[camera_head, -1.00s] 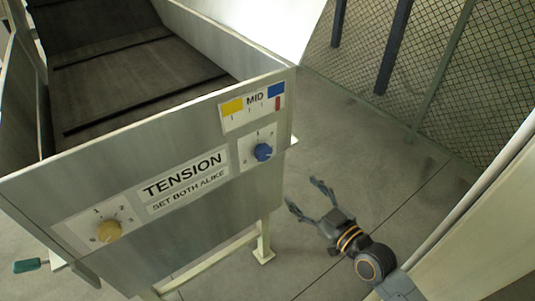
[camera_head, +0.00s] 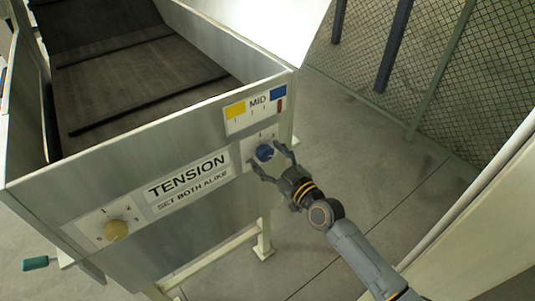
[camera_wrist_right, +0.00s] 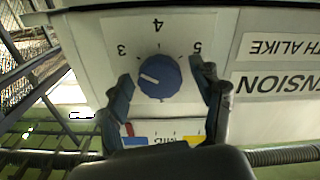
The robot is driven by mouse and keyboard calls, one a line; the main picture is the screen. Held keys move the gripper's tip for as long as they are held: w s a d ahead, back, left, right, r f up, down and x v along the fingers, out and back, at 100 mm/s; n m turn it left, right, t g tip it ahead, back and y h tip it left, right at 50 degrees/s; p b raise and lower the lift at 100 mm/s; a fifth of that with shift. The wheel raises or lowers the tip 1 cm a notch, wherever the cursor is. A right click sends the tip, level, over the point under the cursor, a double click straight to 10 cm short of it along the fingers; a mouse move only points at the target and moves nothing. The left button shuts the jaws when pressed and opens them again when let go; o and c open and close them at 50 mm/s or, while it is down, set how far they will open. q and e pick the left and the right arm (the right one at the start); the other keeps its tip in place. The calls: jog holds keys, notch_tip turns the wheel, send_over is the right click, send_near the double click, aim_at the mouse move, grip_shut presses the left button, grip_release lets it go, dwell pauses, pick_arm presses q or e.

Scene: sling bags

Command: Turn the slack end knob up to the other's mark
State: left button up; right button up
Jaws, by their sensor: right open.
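The blue knob (camera_head: 265,152) is on the right end of the grey TENSION panel, below the strip marked MID. In the right wrist view the blue knob (camera_wrist_right: 160,77) has a white pointer line towards the picture's left, on a dial showing 3, 4 and 5. The yellow knob (camera_head: 117,230) is on the panel's left end, on its own numbered plate; its pointer is too small to read. My right gripper (camera_head: 268,158) is open at the blue knob, a finger on either side with gaps visible in the wrist view. My left gripper is out of view.
The panel (camera_head: 215,215) fronts a dark belt trough (camera_head: 140,75). The label between the knobs reads TENSION, SET BOTH ALIKE. A green handle (camera_head: 36,263) sticks out at lower left. A mesh fence (camera_head: 450,70) stands at right; the floor before it is clear.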

jog(key=shift+w+a, duration=0.15)
jog(key=shift+w, duration=0.05)
jog(key=c, duration=1.1)
jog(key=shift+c, duration=0.2)
